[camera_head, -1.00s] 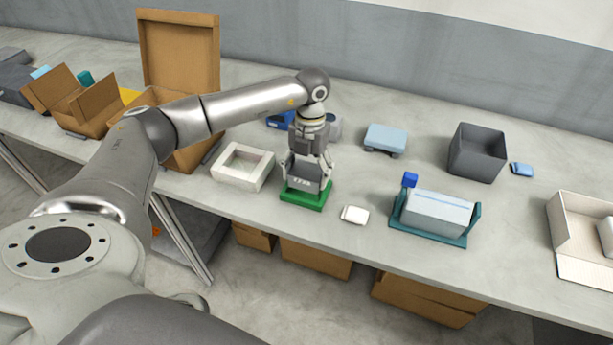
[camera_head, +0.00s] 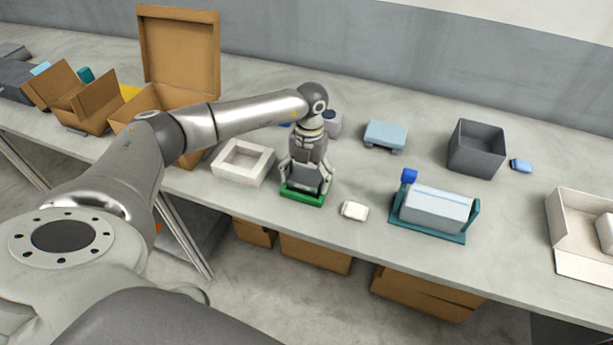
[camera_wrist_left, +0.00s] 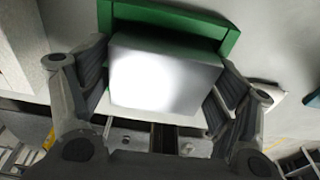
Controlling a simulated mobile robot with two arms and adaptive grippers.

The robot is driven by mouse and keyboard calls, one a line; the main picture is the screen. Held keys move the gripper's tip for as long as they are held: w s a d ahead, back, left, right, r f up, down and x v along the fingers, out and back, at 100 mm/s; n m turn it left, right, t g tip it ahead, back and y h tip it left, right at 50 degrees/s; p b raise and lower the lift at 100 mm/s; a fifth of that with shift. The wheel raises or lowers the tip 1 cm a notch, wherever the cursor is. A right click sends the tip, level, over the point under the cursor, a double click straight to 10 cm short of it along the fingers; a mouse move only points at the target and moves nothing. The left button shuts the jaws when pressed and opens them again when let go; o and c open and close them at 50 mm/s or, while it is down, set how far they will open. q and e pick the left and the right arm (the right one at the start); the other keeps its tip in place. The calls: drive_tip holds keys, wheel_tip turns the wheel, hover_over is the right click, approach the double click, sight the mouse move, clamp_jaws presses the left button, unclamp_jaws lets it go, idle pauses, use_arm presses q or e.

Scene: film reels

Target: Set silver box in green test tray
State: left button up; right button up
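The green test tray (camera_head: 305,201) lies on the table near its front edge. My left gripper (camera_head: 306,186) is low over it, pointing down. In the left wrist view the silver box (camera_wrist_left: 160,78) sits between my left gripper's fingers (camera_wrist_left: 160,95), whose pads appear to press on its two sides. The green tray (camera_wrist_left: 165,20) shows behind and around the far side of the box. In the head view my gripper mostly hides the box, and I cannot tell whether it rests on the tray floor. My right gripper is out of view.
A white open frame (camera_head: 243,163) stands just left of the tray, and a small white piece (camera_head: 354,211) lies just right. Farther right are a teal stand (camera_head: 428,230) with a pale box and a dark grey bin (camera_head: 477,150). An open cardboard box (camera_head: 180,52) stands behind left.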

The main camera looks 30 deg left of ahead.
sight(309, 172)
use_arm(q)
drive_tip(key=shift+o, duration=0.3)
drive_tip(key=shift+r, duration=0.15)
drive_tip(key=shift+r, duration=0.3)
wheel_tip(309, 172, up, 11)
drive_tip(key=w+b, duration=0.1)
drive_tip(key=b, duration=0.1)
drive_tip(key=shift+w+a+r, duration=0.2)
